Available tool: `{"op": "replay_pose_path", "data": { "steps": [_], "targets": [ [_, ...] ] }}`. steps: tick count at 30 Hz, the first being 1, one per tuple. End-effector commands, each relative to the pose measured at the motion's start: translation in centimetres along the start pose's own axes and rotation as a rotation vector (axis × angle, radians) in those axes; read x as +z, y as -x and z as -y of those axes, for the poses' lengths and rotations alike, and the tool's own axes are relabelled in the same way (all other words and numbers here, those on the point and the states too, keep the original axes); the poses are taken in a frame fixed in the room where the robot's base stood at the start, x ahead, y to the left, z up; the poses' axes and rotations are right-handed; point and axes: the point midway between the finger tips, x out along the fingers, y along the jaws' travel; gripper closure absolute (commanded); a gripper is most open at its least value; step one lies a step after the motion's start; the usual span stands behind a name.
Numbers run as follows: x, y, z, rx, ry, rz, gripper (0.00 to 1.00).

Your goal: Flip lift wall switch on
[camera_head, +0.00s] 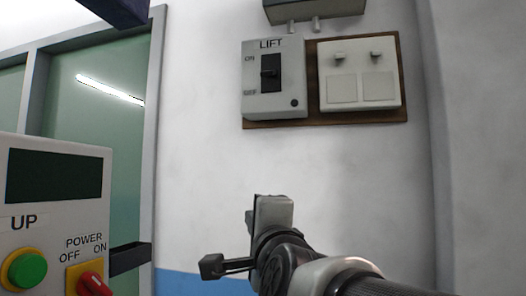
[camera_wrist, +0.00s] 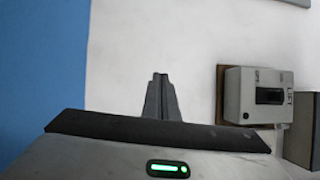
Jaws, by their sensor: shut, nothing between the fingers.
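The LIFT switch box (camera_head: 288,84) is a pale box on a brown board on the white wall, upper middle of the head view. Its black switch (camera_head: 270,73) sits between an ON label above and an OFF label below; I cannot tell the lever's position for sure. The box also shows turned sideways at the right of the wrist view (camera_wrist: 236,97), with the black switch (camera_wrist: 270,96). My gripper (camera_wrist: 160,76) is shut and empty, pointing at bare wall, to the left of the box in the wrist view. In the head view my gripper (camera_head: 272,208) is below the box.
A double switch panel (camera_head: 360,75) sits right of the LIFT box, with a grey box (camera_head: 312,8) above. A control panel (camera_head: 50,215) with UP button and POWER knob stands at lower left. A green-paned door frame (camera_head: 154,120) is behind it. The wall below the switches is clear.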

Motion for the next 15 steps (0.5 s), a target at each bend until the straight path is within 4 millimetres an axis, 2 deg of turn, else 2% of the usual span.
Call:
{"op": "replay_pose_path", "data": {
  "steps": [1,3,6,9,15],
  "targets": [
    [1.0,-1.1,3.0,-0.091,-0.147,-0.002,1.00],
    [1.6,-1.9,6.8,-0.228,-0.373,-0.003,1.00],
    [1.9,-2.2,11.2,-0.406,-0.672,0.013,1.00],
    [1.6,-1.8,14.3,-0.556,-0.918,0.040,1.00],
    [0.9,-0.7,16.9,-0.738,-1.202,0.087,1.00]
  ]
}}
